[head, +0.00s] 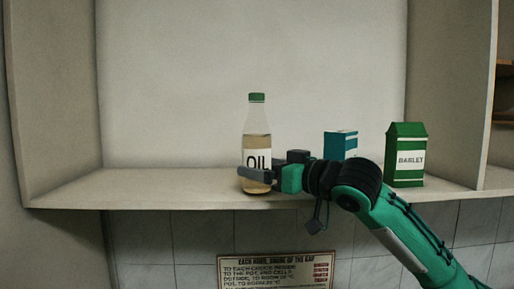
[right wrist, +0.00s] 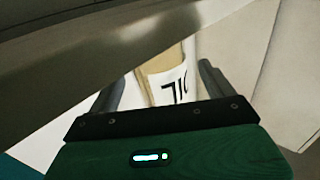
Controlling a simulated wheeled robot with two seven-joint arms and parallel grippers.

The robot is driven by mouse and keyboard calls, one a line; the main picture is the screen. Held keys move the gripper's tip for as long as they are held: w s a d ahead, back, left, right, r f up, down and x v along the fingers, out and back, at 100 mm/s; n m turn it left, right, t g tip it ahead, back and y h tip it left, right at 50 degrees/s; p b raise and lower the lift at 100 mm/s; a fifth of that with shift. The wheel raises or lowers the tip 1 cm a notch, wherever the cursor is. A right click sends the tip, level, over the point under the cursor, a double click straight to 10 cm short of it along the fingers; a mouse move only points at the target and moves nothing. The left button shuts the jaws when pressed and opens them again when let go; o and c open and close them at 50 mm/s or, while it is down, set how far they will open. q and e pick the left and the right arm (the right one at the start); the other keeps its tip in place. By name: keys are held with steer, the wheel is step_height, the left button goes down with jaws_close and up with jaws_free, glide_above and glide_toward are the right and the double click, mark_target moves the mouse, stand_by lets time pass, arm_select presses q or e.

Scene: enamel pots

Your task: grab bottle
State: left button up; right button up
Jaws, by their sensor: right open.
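The oil bottle (head: 257,130), clear with a green cap, pale yellow contents and a white OIL label, stands upright on the shelf. My right gripper (head: 255,172) reaches in from the right at the bottle's lower part, one finger passing in front of it. In the right wrist view the bottle (right wrist: 164,78) with its label shows between the two spread fingers (right wrist: 160,82). The gripper is open, and I cannot tell whether either finger touches the bottle. The bottle's lower part is partly hidden by the finger. My left gripper is not in view.
A green BARLEY-like carton (head: 406,150) stands on the shelf (head: 150,187) at the right. A teal box (head: 341,143) stands behind my right arm, partly hidden. The shelf left of the bottle is clear. A sign (head: 275,270) hangs on the tiles below.

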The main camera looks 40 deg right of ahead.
steer(key=w+p, duration=0.2)
steer(key=w, duration=0.1)
steer(key=shift+w+a+r, duration=0.1)
steer(key=shift+a, duration=0.05)
steer(key=shift+w+a+f+p, duration=0.1)
steer(key=shift+w+f+p, duration=0.1)
steer(key=shift+w+p, duration=0.4)
steer(key=shift+c, duration=1)
steer(key=c, duration=1.1)
steer(key=shift+c, duration=1.3)
steer(key=shift+r, duration=0.1)
